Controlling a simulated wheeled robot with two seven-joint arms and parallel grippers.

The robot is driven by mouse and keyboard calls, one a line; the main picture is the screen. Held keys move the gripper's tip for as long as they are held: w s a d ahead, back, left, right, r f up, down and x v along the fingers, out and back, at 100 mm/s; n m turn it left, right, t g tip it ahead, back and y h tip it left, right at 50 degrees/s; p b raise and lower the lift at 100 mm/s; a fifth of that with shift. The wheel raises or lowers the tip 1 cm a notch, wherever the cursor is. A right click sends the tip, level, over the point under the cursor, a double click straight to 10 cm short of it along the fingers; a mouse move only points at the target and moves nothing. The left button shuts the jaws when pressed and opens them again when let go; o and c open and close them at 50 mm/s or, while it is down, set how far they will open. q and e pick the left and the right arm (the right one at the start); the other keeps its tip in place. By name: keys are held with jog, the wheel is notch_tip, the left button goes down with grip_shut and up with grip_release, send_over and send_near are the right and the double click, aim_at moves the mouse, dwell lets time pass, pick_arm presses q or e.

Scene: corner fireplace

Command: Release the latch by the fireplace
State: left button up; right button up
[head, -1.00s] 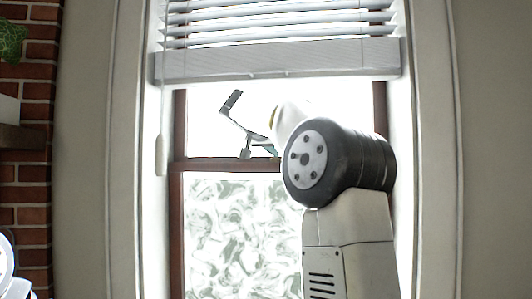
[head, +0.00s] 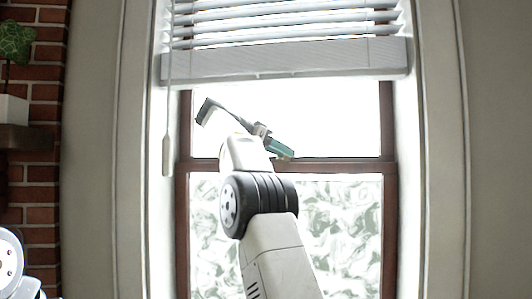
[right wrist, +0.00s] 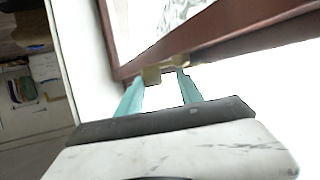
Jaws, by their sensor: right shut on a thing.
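The latch (right wrist: 153,75) is a small brass-coloured fitting on the reddish-brown window rail, seen in the right wrist view. My right gripper (right wrist: 160,80) has its two teal fingers reaching up to it, and they are shut on the latch. In the head view my right gripper (head: 288,155) points down and right, with its fingertips at the window's middle rail (head: 345,168). The latch is too small or hidden to make out there. My left gripper is out of view; only a bit of my left arm shows at the lower left.
A white blind (head: 285,62) hangs over the window top, with its cord (head: 168,150) at the left. A brick wall (head: 32,210) with a shelf (head: 25,137) and a potted plant (head: 15,45) stands at the far left. Frosted glass (head: 345,225) fills the lower sash.

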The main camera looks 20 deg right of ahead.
jog(key=shift+a+m+g, duration=0.15)
jog(key=shift+m+g, duration=0.15)
dwell(0.5)
jog(key=o, duration=1.4)
jog(key=shift+s+d, duration=0.1)
jog(key=shift+d, duration=0.1)
jog(key=shift+n+t, duration=0.5)
jog(key=shift+t, duration=0.1)
